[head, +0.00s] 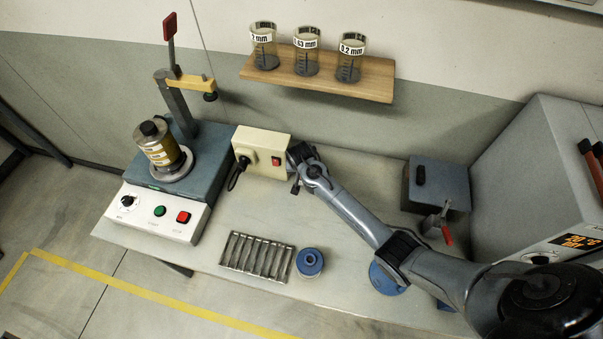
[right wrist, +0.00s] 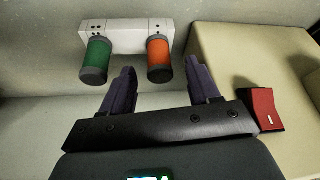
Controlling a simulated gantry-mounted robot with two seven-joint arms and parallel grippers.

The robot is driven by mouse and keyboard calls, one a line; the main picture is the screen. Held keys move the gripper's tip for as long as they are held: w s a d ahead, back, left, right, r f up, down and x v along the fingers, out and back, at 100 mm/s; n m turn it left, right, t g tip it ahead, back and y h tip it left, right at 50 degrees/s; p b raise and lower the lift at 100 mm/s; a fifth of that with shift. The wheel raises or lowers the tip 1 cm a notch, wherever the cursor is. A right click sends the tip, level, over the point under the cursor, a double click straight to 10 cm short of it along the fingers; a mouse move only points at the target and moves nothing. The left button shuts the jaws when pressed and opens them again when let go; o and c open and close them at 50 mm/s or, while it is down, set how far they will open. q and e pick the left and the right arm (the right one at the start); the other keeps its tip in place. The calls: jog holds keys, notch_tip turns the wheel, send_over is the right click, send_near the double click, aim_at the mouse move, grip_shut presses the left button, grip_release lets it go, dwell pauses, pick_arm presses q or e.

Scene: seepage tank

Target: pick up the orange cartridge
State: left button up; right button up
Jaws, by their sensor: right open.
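The orange cartridge (right wrist: 160,58) hangs from a white holder (right wrist: 125,38) on the wall, with a green cartridge (right wrist: 95,60) to its left. In the right wrist view my right gripper (right wrist: 160,80) is open and empty. The orange cartridge appears between its two fingers, closer to the right finger and apparently beyond the fingertips. The exact distance is unclear. In the head view my right gripper (head: 298,160) is beside the cream box, partly hidden, and I cannot make out the cartridges there. My left gripper is not in view.
The cream box (head: 262,150) with a red switch (right wrist: 264,108) stands close on the gripper's right in the wrist view. A wooden shelf (head: 380,84) with three jars is above. A metal tray (head: 228,250) and a blue-topped container (head: 309,262) are on the bench.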

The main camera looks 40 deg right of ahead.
jog(key=shift+x, duration=0.75)
jog(key=c, duration=1.1)
jog(key=shift+r, duration=0.15)
